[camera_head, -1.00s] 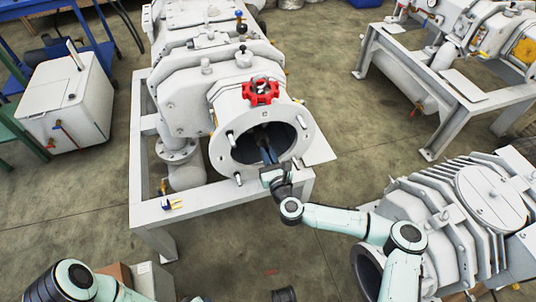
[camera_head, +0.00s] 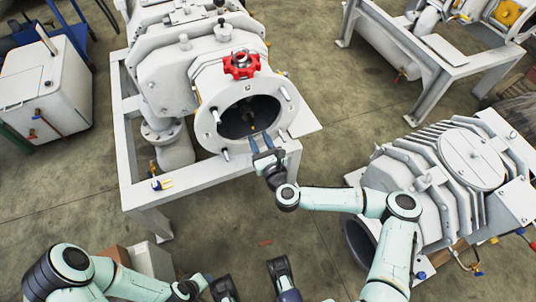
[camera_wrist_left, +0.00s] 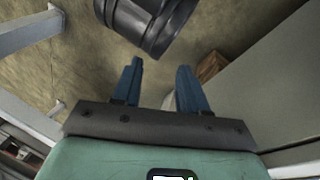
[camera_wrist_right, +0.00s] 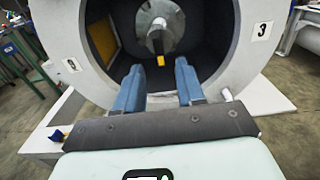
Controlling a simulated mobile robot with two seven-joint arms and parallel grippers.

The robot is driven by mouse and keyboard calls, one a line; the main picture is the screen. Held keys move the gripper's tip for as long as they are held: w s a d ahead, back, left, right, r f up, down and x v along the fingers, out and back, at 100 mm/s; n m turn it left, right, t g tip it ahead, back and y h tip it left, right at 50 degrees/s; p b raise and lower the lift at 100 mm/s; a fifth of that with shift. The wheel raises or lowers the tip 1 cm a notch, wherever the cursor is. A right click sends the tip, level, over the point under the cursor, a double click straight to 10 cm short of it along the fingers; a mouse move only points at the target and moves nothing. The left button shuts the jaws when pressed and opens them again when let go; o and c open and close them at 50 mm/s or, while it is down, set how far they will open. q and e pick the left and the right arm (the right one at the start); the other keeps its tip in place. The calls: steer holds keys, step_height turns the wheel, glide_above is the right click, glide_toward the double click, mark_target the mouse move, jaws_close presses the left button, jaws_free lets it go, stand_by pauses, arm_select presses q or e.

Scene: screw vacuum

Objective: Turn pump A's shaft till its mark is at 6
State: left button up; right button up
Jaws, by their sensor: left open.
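Pump A is the white pump (camera_head: 185,75) on the grey frame, with a round flanged opening facing me. Its shaft (camera_wrist_right: 154,28) shows inside the dark opening in the right wrist view, with a yellow mark (camera_wrist_right: 160,61) at its lower side, pointing roughly down. A plate reading 3 (camera_wrist_right: 263,30) is on the flange's right; the left plate is too small to read surely. My right gripper (camera_wrist_right: 158,80) is open and empty, its blue fingers in front of the opening's lower part, apart from the shaft. My left gripper (camera_wrist_left: 153,85) is open and empty, low above the floor.
A red handwheel (camera_head: 241,65) tops the flange, and studs stick out around it. A finned grey pump (camera_head: 440,175) stands at right. A white cabinet (camera_head: 45,90) is at left. A black cylindrical thing (camera_wrist_left: 145,22) lies ahead of my left gripper.

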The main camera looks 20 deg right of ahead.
arm_select(q)
steer(key=shift+s+d+r+p, duration=0.25)
steer(key=shift+s+r, duration=0.1)
steer(key=shift+s, duration=0.15)
steer(key=shift+s+d+r+p, duration=0.25)
steer(key=shift+s+r, duration=0.1)
steer(key=shift+s, duration=0.1)
arm_select(e)
steer(key=s, duration=0.8)
steer(key=shift+s+d, duration=0.15)
steer(key=shift+s, duration=0.05)
steer(key=shift+r, duration=0.1)
